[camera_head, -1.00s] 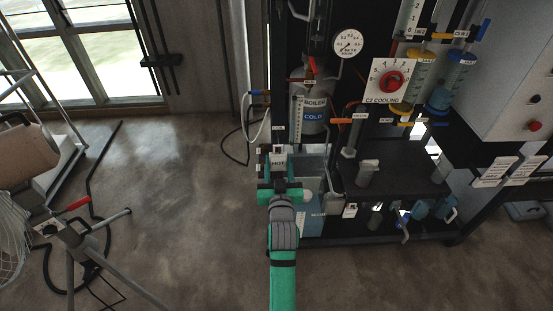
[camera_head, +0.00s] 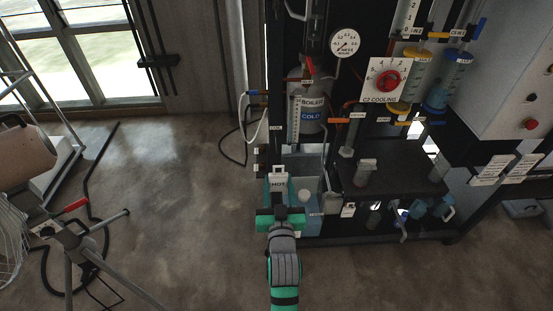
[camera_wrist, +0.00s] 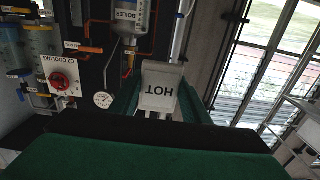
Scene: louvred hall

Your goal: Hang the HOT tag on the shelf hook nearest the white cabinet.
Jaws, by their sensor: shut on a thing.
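The white HOT tag (camera_head: 278,183) is held in front of my gripper (camera_head: 279,203), low at the left end of the dark rig. In the wrist view the HOT tag (camera_wrist: 160,92) appears upside down between the green fingers of my gripper (camera_wrist: 165,116). A COLD tag (camera_head: 311,116) hangs on the boiler vessel. The white cabinet (camera_head: 506,65) stands at the upper right. Two white lettered labels (camera_head: 494,170) are beneath it. I cannot make out the shelf hooks clearly.
The rig carries a dark shelf (camera_head: 405,178), a gauge (camera_head: 346,43), a C2 COOLING dial (camera_head: 389,81) and several coloured valves. A clear tank (camera_head: 304,165) is just behind the tag. A tripod stand (camera_head: 78,240) is at left. Floor between is clear.

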